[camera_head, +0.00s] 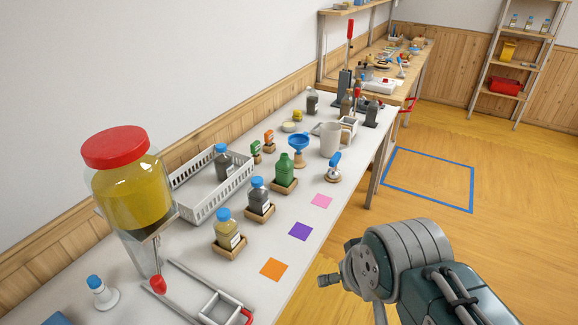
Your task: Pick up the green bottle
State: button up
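The green bottle (285,170) stands upright in a small wooden tray (286,188) on the white table, near the table's front edge. No lid shows on its narrow neck. My gripper (335,278) is at the lower right, over the floor side of the table, apart from the bottle and nearer to me. It is small and partly hidden by my arm, so I cannot tell whether its fingers are open. No object shows in it.
A blue-capped dark jar (258,196) and a blue-capped tan jar (225,230) stand left of the bottle. A blue funnel (299,143) stands behind it, and a blue-handled tool (334,165) to its right.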

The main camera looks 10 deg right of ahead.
aim_at(284, 167)
jog(key=i+l+z, duration=0.6)
jog(key=i, duration=0.25)
jog(key=j, duration=0.1)
